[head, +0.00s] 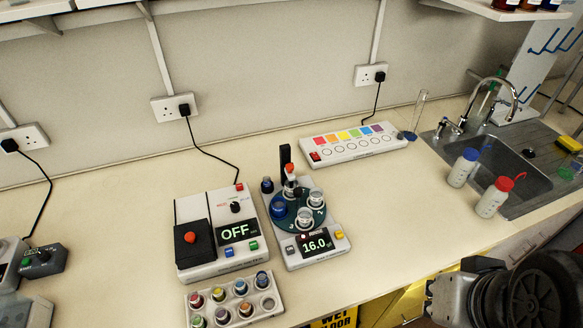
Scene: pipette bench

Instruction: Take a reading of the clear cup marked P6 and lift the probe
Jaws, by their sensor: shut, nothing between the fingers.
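A small instrument (330,243) with a lit display reading 16.0 stands near the middle of the bench. Its dark green turntable (291,227) carries several small cups, including clear ones at the right (316,198) and front (305,218) and a blue one (278,208) at the left. Marks on them are too small to read, so I cannot tell which is P6. A black post (286,157) rises behind the turntable. A red-topped probe (290,172) stands at it, over the back of the turntable; I cannot tell whether its tip is in a cup. My gripper's fingers are not in view.
A white box (205,208) showing OFF stands left of the instrument. A rack (231,292) of coloured vials stands in front. A colour-square strip device (352,143) is behind. Two capped bottles (462,168) (494,197) stand by the sink (520,165). The bench's right front is clear.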

